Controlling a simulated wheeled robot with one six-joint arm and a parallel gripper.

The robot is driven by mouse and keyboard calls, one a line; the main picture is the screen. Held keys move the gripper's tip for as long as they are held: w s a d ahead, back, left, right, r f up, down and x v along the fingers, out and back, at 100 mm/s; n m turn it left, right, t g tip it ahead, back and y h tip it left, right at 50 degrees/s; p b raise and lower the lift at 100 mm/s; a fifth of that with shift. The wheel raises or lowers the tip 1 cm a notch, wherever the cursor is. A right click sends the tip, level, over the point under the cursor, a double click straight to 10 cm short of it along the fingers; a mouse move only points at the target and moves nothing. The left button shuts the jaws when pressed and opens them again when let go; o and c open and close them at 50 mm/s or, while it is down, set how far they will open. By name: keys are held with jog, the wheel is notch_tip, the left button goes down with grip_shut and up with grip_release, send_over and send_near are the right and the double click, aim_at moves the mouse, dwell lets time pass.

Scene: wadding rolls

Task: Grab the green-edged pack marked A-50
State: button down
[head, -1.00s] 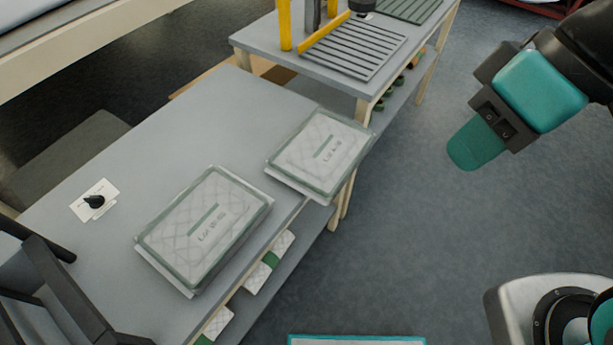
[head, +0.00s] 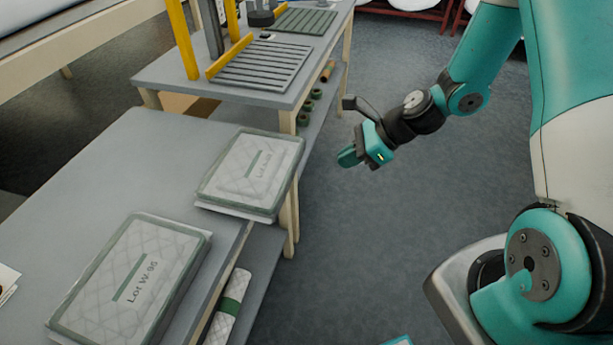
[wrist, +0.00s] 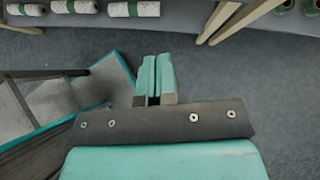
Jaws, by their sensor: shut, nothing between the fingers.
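Two flat, quilted, clear-wrapped packs with green edges lie on the grey bench. The near pack (head: 132,281) is marked "Lot W-95". The far pack (head: 250,172) lies at the bench's right edge, tilted in the picture; its lot mark is too blurred to read surely. My gripper (head: 348,158) is shut and empty, over the floor to the right of the far pack and apart from it. In the wrist view my gripper (wrist: 155,72) shows its two teal fingers together, with no pack in view.
The grey bench (head: 150,140) has a lower shelf with a green-banded roll (head: 230,304). Rolls (wrist: 134,9) also show in the wrist view. Behind stands a second table (head: 160,74) with a slatted rack (head: 262,66) and yellow posts.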

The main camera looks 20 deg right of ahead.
aim_at(287, 180)
jog(key=x, duration=0.4)
jog(key=a+r+p+x, duration=0.1)
jog(key=x, duration=0.7)
jog(key=shift+w+a+r+p, duration=0.2)
jog(key=shift+a+r+p, duration=0.1)
jog(key=shift+p, duration=0.05)
jog(key=shift+w+a, duration=0.2)
jog(key=shift+a, duration=0.2)
jog(key=shift+w+a, duration=0.35)
jog(key=shift+a, duration=0.4)
